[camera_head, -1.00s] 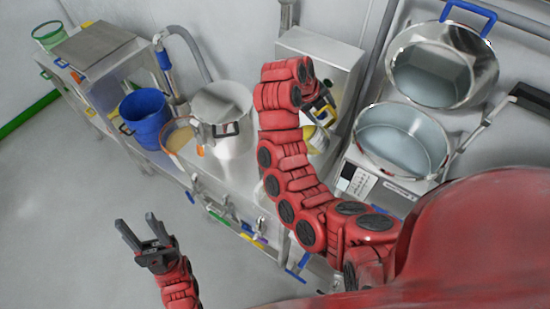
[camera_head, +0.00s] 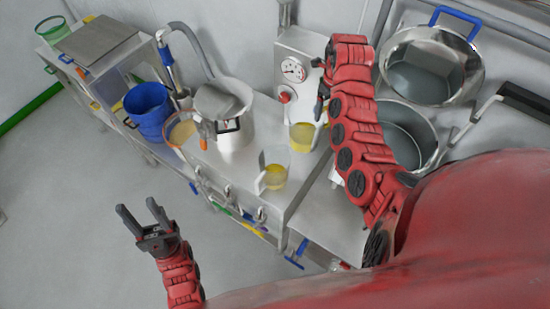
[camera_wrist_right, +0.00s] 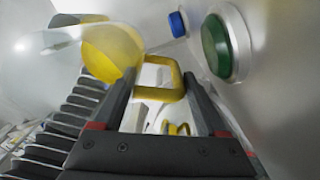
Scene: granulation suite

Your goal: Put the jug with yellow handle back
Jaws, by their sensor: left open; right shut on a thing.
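A clear jug with yellow contents (camera_head: 301,136) stands by the grey wall box, just left of my right gripper (camera_head: 321,104). In the right wrist view its yellow handle (camera_wrist_right: 181,80) is between my right gripper's fingertips (camera_wrist_right: 165,88), which are shut on it. The jug's yellow body (camera_wrist_right: 112,50) is to the left of the fingers. Whether its base touches the bench is unclear. A second clear jug (camera_head: 273,170) with some yellow contents and a pale handle stands nearer on the bench. My left gripper (camera_head: 147,220) is open and empty over the floor.
The wall box (camera_head: 305,48) has a gauge and red knob. Large steel bowls (camera_head: 428,75) are at right.

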